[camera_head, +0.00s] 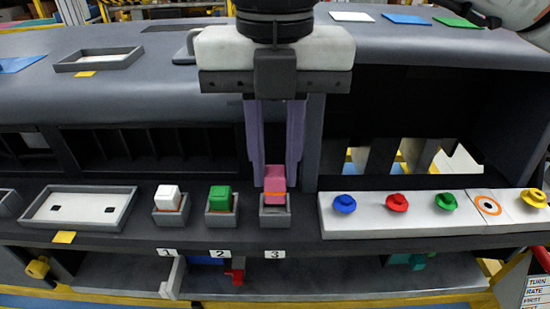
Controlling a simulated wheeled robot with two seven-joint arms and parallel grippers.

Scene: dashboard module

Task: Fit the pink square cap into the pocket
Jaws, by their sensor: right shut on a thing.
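The pink square cap (275,177) is between the two purple fingers of my right gripper (275,180), which is shut on it. The cap is directly above the grey pocket (275,216) labelled 3, with an orange band showing at its lower part. I cannot tell whether the cap touches the pocket or is partly inside it. The fingers come straight down from above and hide the cap's sides. My left gripper is not in view.
A white cap (167,195) sits in pocket 1 and a green cap (220,198) in pocket 2, left of my gripper. A white panel (370,222) with coloured knobs lies to the right. A shallow tray (78,209) is at the left.

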